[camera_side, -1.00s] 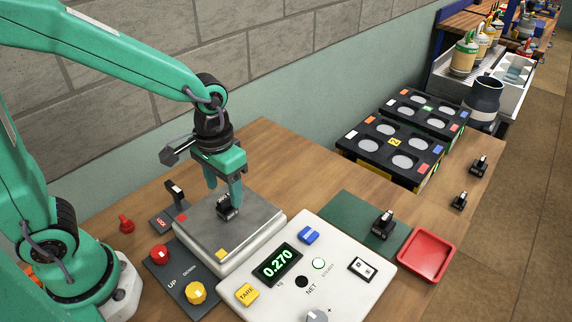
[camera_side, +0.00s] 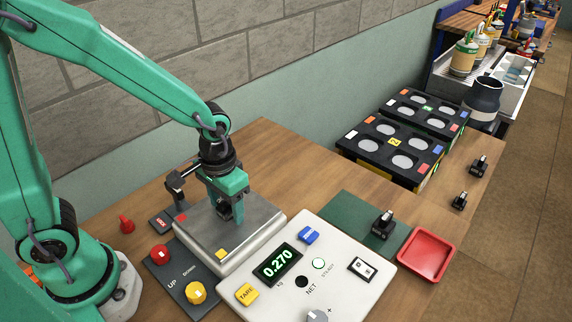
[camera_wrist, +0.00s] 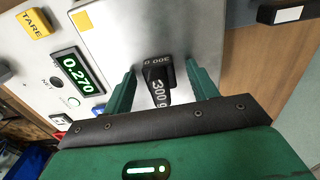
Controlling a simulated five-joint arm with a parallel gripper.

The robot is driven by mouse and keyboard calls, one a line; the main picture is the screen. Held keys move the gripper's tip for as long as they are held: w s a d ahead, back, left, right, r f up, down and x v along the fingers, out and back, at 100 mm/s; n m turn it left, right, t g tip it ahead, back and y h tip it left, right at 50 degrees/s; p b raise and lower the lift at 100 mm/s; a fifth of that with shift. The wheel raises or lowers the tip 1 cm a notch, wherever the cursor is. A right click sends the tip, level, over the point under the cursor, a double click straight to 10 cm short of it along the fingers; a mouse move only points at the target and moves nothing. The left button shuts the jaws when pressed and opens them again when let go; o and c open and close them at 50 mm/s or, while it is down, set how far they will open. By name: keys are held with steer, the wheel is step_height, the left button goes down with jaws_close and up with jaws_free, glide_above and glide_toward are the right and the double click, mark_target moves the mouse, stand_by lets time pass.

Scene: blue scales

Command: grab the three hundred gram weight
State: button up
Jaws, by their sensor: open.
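The black three hundred gram weight (camera_wrist: 159,82), marked "300 g", stands on the scale's steel pan (camera_side: 262,220). In the side view the weight (camera_side: 226,212) is mostly hidden by my gripper. My gripper (camera_side: 232,212) is low over the pan, pointing down around the weight. In the wrist view my gripper (camera_wrist: 163,92) is open, with one green finger on each side of the weight and a gap visible at both. The scale display (camera_side: 277,264) reads 0.270.
The white control panel (camera_side: 345,290) with buttons lies in front of the pan. Another black weight (camera_side: 384,222) stands on a green mat (camera_side: 345,212) beside a red tray (camera_side: 427,254). Two small weights stand at the far right. Black crates (camera_side: 392,150) stand by the wall.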

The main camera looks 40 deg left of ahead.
steer(key=c, duration=1.3)
steer(key=shift+o, duration=0.2)
steer(key=shift+r, duration=0.15)
steer(key=shift+r, duration=0.75)
steer(key=r, duration=0.2)
steer(key=shift+s+d+r, duration=0.15)
steer(key=shift+d+r, duration=0.05)
steer(key=shift+r, duration=0.15)
steer(key=s+d+r, duration=0.6)
steer(key=s+d, duration=0.1)
steer(key=s, duration=0.1)
steer(key=shift+d+r, duration=0.3)
steer(key=shift+d, duration=0.05)
